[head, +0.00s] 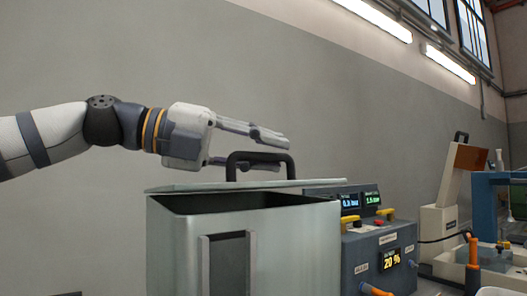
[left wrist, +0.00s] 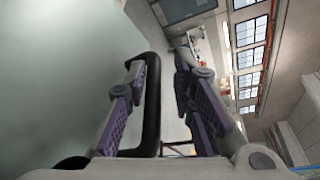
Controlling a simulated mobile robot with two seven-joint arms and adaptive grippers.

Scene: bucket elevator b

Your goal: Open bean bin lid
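The bean bin (head: 275,255) is a grey-green metal box at the lower middle of the head view. Its flat lid (head: 205,187) lies over the top, with a dark gap showing between lid and front rim. A black loop handle (head: 262,156) stands on the lid. My left gripper (head: 275,153) is open at the handle. In the left wrist view the handle (left wrist: 152,105) passes between the fingers (left wrist: 160,78), close to the left finger and apart from the right one. The pale lid surface (left wrist: 60,75) fills the left side there. My right gripper is out of view.
A grey control box (head: 375,255) with lit displays stands close to the bin's right side. Further right are an orange-and-cream machine (head: 460,190) and a blue frame (head: 482,215). The space above the lid, before the plain wall, is clear.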

